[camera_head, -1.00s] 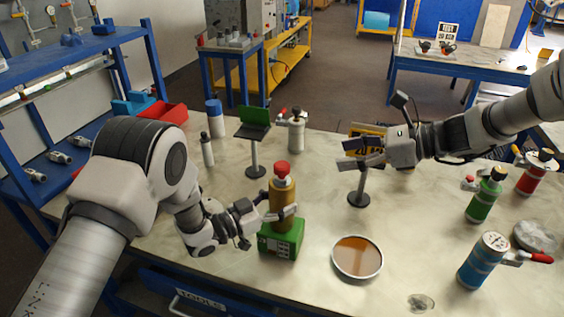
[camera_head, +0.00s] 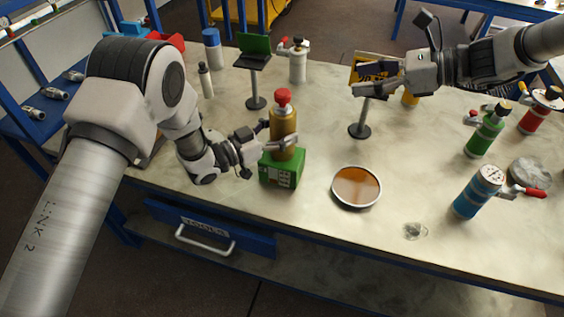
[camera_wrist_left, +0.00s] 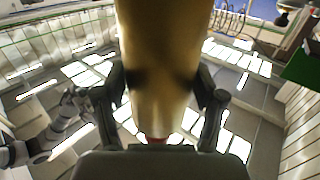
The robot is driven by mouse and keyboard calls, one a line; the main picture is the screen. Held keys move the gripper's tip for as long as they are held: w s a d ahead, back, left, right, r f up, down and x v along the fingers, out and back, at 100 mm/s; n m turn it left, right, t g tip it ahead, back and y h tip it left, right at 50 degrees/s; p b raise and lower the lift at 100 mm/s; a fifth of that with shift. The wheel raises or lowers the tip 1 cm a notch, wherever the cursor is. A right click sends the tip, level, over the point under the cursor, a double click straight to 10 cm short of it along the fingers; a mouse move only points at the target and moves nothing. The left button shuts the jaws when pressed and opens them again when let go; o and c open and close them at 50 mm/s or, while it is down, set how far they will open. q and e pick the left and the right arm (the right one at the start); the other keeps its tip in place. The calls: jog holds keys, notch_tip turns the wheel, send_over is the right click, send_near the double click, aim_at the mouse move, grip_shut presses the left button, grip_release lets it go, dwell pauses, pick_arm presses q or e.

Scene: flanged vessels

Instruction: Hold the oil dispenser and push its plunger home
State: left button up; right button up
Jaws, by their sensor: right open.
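The oil dispenser (camera_head: 283,127) is an amber bottle with a red plunger head (camera_head: 283,96) on top. It stands upright on a green box (camera_head: 281,171) on the table. My left gripper (camera_head: 284,144) has its fingers on either side of the bottle's body and is shut on it. In the left wrist view the amber bottle (camera_wrist_left: 160,60) fills the middle, with dark finger pads pressed against both sides. My right gripper (camera_head: 361,80) is open and empty, up and to the right of the dispenser.
A small stand with a round base (camera_head: 359,131) is below my right gripper. An amber-filled dish (camera_head: 356,187) lies right of the green box. Green (camera_head: 485,133), blue (camera_head: 476,192) and red (camera_head: 540,112) bottles stand at the right. A green-topped stand (camera_head: 255,75) is behind the dispenser.

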pick_arm(q)
jog(key=shift+o, duration=0.7)
jog(key=v, duration=1.2)
